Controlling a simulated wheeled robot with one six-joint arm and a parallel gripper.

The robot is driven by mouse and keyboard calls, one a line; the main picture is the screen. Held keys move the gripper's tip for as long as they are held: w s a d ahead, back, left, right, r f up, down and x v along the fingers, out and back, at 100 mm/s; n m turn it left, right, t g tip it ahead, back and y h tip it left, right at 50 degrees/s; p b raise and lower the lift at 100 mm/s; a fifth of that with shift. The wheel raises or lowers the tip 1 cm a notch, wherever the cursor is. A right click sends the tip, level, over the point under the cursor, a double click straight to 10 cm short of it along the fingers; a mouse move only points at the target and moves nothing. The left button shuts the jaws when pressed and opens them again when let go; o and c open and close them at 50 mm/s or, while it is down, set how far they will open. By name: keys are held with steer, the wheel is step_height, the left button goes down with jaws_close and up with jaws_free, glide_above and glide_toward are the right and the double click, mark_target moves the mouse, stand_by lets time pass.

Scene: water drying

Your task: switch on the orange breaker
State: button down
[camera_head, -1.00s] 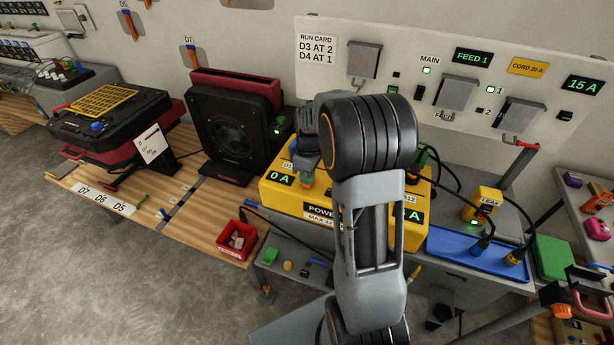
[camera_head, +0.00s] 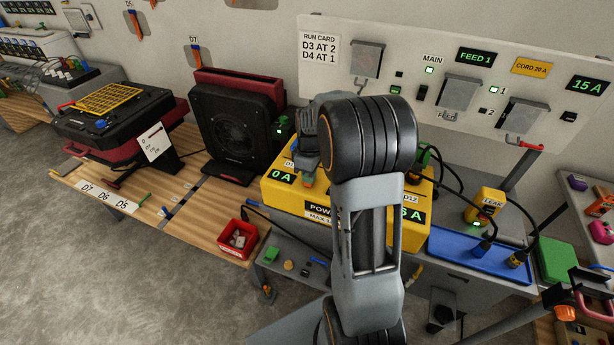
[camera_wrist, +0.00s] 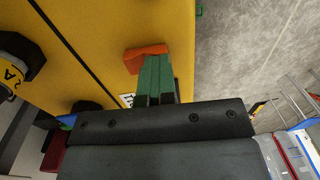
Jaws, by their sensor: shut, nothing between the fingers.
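The orange breaker (camera_wrist: 144,56) is a small orange rocker or lever on the yellow power box (camera_wrist: 95,45). In the wrist view, my gripper's green fingertips (camera_wrist: 152,66) are shut with nothing between them. They are at the breaker's edge and seem to touch it. In the head view, my gripper (camera_head: 310,172) points down over the left part of the yellow box (camera_head: 275,192), and my arm hides the box's middle. The box's left display reads 0 A. I cannot tell the breaker's on or off position.
A black fan unit (camera_head: 230,130) stands left of the box. A red bin (camera_head: 236,246) sits at the bench's front. A yellow leak unit (camera_head: 484,206) and blue tray (camera_head: 460,249) are on the right. The wall panel (camera_head: 530,70) reads FEED 1 and 15 A.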

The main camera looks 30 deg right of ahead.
steer(key=shift+w+d+r, duration=0.15)
steer(key=shift+w+d, duration=0.25)
steer(key=shift+d, duration=0.05)
step_height(320, 180, up, 14)
steer(key=w+d+p, duration=0.1)
steer(key=p, duration=0.2)
steer(key=shift+d, duration=0.15)
stand_by(0.3)
steer(key=shift+s+a+b, duration=0.3)
steer(key=shift+a+b, duration=0.25)
steer(key=shift+b, duration=0.4)
